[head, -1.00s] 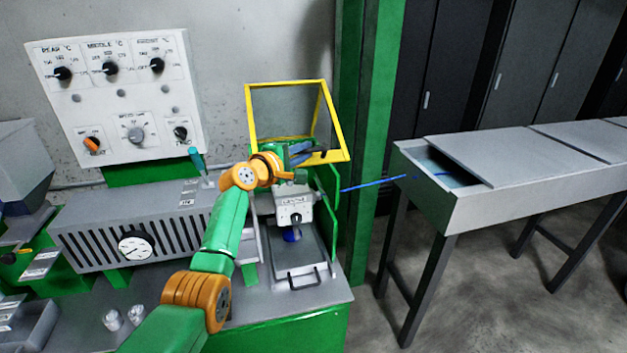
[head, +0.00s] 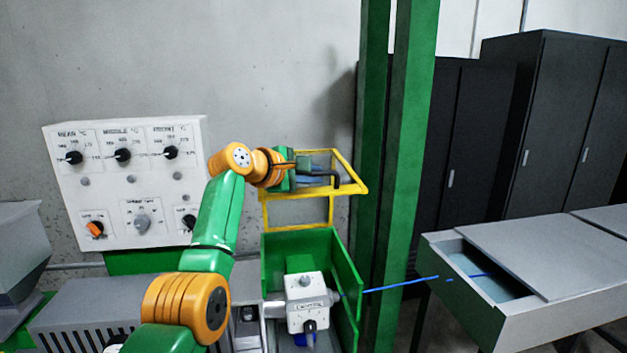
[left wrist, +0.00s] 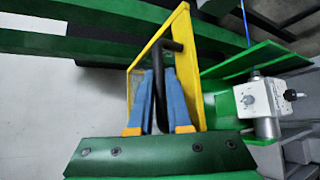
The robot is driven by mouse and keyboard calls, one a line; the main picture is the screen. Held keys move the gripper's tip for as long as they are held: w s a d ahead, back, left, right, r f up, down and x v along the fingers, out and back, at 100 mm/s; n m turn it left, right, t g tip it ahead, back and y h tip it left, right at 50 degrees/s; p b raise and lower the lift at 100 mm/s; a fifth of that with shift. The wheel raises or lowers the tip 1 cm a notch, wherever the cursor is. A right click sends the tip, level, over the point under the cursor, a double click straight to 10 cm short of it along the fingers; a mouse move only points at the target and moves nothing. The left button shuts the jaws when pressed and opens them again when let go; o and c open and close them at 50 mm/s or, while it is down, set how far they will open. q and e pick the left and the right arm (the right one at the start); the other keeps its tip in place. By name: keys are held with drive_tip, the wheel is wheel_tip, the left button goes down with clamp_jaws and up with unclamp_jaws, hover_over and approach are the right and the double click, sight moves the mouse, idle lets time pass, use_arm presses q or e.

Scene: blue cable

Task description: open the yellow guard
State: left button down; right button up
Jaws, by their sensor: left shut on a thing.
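The yellow guard (head: 351,172) is a yellow frame with a clear pane, swung up above the green box around the die head (head: 305,301). Its front edge stands high, well clear of the box. My left gripper (head: 318,173) is at the front edge of the guard, shut on its black handle (head: 337,188). In the left wrist view the blue fingers (left wrist: 159,100) close around the black handle (left wrist: 163,88), next to the yellow frame (left wrist: 187,60). My right gripper is in neither view.
A white control panel (head: 129,184) stands at left. A green post (head: 383,150) rises just right of the guard. The blue cable (head: 400,285) runs from the die head to the grey trough (head: 560,255) at right. Dark cabinets (head: 545,120) stand behind.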

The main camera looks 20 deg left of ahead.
use_arm(q)
drive_tip(key=c, duration=0.9)
unclamp_jaws()
drive_tip(key=shift+o, duration=0.2)
drive_tip(key=b+v, duration=0.6)
drive_tip(key=v, duration=0.1)
